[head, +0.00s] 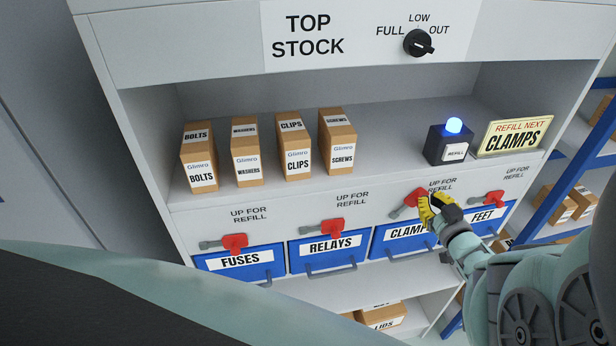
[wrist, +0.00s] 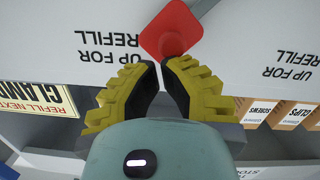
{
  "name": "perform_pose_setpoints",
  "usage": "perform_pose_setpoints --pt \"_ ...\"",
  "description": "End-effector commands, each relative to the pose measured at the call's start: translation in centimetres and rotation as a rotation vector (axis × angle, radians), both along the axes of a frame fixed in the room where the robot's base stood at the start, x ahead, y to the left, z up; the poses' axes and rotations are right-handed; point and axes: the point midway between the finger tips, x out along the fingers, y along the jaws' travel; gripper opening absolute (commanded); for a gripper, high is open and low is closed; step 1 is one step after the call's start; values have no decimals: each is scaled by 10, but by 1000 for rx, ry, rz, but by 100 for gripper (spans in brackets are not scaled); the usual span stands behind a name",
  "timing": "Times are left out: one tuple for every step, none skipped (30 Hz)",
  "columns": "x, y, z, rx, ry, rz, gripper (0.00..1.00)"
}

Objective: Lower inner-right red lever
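The inner-right red lever (head: 413,197) is above the blue CLAMPS bin (head: 390,245). It is tilted, its red part raised up to the right towards "UP FOR REFILL". My yellow gripper (head: 427,205) is right at the lever's red part, on its right side. In the wrist view the red lever (wrist: 172,30) is just beyond my gripper's fingertips (wrist: 160,64), its near edge close to the narrow gap between them. I cannot tell whether the fingertips touch or grip it. My gripper hides part of the bin's label.
Red levers over FUSES (head: 235,243), RELAYS (head: 332,228) and FEET (head: 493,198) sit lower. The shelf above holds several boxes (head: 295,150), a dark blue-lit REFILL button box (head: 448,146) and a "REFILL NEXT CLAMPS" sign (head: 514,136). The knob (head: 418,43) is above.

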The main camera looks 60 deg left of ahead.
Motion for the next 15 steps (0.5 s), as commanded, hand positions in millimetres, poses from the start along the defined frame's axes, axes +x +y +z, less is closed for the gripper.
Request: perform_pose_setpoints --pt "0 2 -1 4 6 5 0" --pt "0 3 -1 6 11 5 0" --pt "0 3 -1 9 18 7 0" --pt "1 3 -1 11 22 6 0" --pt "1 2 -2 13 28 7 0" --pt "2 2 -2 16 33 7 0" --pt "2 2 -2 18 37 7 0" --pt "3 2 -3 19 41 5 0" --pt "3 1 -4 19 51 3 0" --pt "4 1 -4 22 55 2 0" --pt "5 1 -3 27 57 3 0" --pt "5 1 -4 31 65 1 0" --pt "6 0 -5 32 71 -1 0" --pt "6 -1 -5 33 74 -1 0" --pt "7 -1 -5 37 79 -1 0"
